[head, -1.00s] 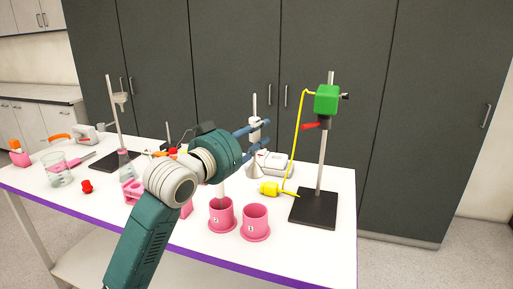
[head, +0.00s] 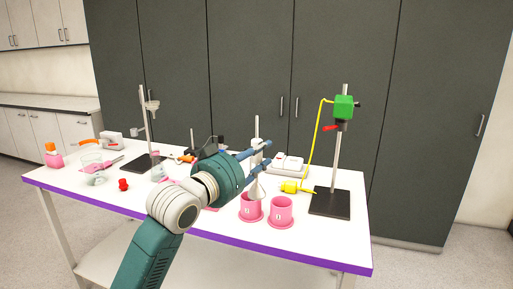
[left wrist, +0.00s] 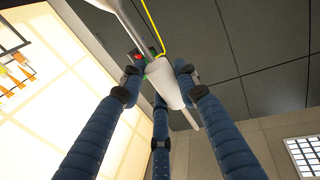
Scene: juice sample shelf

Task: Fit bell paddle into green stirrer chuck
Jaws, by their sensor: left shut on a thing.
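The bell paddle (head: 257,186) is a pale upright rod with a white block and a flared bell at its lower end. My left gripper (head: 265,152) is shut on its white block and holds it upright. In the left wrist view, my blue left fingers close around the white block (left wrist: 164,84). The green stirrer head (head: 344,107) is on a stand to the right of the paddle, apart from it. Its dark chuck (head: 341,125) hangs below, with a red lever (head: 330,128) at its left. My right gripper is not in view.
Two pink cups (head: 281,211) stand below and in front of the paddle. The stand's black base (head: 330,203), a yellow plug (head: 290,187) and its cable (head: 312,140) are to the right. A white device (head: 287,163) lies behind. Glassware and another stand (head: 143,125) fill the left.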

